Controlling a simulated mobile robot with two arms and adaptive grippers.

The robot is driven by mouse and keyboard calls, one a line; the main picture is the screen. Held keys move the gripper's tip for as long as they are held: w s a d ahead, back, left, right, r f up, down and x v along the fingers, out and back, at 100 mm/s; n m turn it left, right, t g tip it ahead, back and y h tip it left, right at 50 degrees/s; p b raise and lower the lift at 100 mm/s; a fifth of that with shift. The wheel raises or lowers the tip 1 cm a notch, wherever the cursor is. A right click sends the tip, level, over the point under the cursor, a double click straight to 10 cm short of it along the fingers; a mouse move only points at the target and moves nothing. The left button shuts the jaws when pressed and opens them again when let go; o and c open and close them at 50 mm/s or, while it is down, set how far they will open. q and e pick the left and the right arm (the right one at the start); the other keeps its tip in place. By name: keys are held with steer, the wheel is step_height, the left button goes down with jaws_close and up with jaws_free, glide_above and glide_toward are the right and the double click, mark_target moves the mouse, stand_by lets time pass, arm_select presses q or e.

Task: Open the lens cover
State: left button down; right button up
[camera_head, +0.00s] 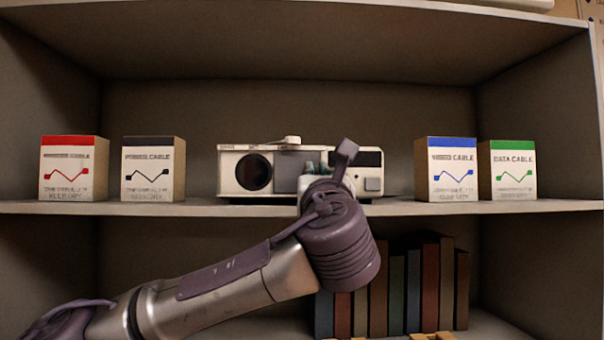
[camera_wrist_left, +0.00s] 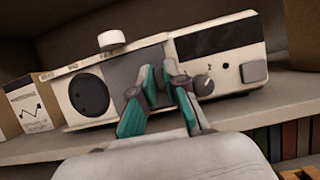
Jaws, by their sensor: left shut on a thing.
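A cream-coloured projector (camera_head: 235,190) stands on the middle shelf and also shows in the left wrist view (camera_wrist_left: 226,75). Its round dark lens (camera_head: 254,172) is uncovered at the left of its front; it also shows in the left wrist view (camera_wrist_left: 89,95). The grey sliding lens cover (camera_head: 286,172) sits just right of the lens and shows in the left wrist view (camera_wrist_left: 119,78). My left gripper (camera_wrist_left: 161,82), with teal finger pads, is closed at the cover's right side. The exact grip point is partly hidden by the fingers. My right gripper is out of view.
Red-topped (camera_head: 72,168) and black-topped (camera_head: 152,168) cable boxes stand left of the projector. Blue-topped (camera_head: 446,168) and green-topped (camera_head: 508,170) boxes stand right of it. Several books (camera_head: 430,285) stand on the shelf below. Shelf space beside the projector is clear.

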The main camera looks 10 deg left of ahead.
arm_select(q)
steer(key=shift+a, duration=0.1)
steer(key=c, duration=1.6)
jaws_free()
steer(key=o, duration=0.4)
steer(key=v, duration=1.2)
